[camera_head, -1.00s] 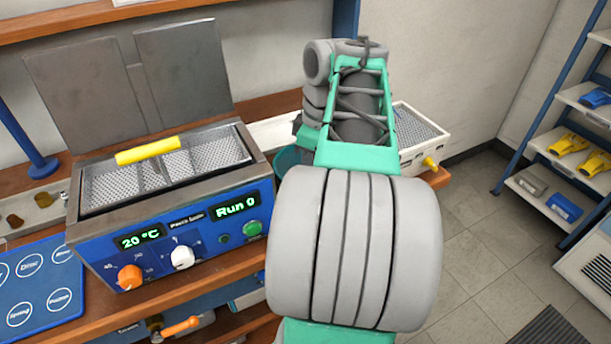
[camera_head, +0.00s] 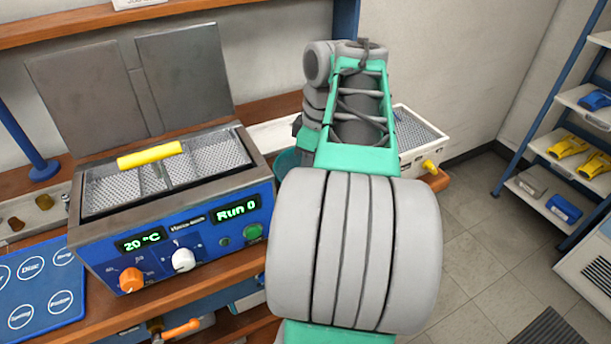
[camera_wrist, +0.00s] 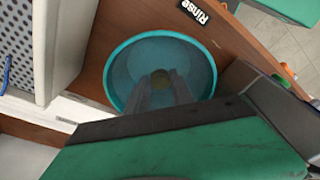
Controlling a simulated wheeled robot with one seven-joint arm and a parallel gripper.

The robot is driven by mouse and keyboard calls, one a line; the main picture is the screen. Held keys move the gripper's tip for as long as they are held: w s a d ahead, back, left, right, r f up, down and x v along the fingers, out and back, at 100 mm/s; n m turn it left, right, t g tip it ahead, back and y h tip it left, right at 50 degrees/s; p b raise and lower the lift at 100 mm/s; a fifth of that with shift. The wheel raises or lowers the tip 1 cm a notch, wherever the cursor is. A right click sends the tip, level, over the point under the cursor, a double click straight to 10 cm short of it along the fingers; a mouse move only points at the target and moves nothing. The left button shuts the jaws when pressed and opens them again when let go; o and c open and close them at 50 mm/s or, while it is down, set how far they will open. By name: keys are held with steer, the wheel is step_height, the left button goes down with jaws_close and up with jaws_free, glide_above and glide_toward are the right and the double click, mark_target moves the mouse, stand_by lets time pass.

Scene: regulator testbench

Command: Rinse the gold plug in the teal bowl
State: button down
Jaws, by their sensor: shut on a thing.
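The teal bowl (camera_wrist: 118,62) stands on the wooden bench, with a "Rinse" label (camera_wrist: 193,11) beside it. In the head view only a sliver of the bowl (camera_head: 287,160) shows behind my arm. My gripper (camera_wrist: 163,88) points down into the bowl, fingers over its interior. It is shut on the gold plug (camera_wrist: 160,77), a small dull-gold piece at the fingertips. The plug appears inside the bowl's outline; its exact depth and contact with any water cannot be told. The head view hides the gripper and plug behind my arm.
A blue bath unit (camera_head: 185,252) reading 20 °C and "Run 0" stands left, with a yellow-handled mesh basket (camera_head: 115,188). A white mesh-topped box (camera_head: 410,160) stands close beside the bowl. A blue labelled mat (camera_head: 40,295) lies far left.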

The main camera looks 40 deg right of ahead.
steer(key=shift+r+p, duration=2.75)
steer(key=shift+r, duration=0.45)
step_height(320, 180, up, 4)
steer(key=p, duration=0.4)
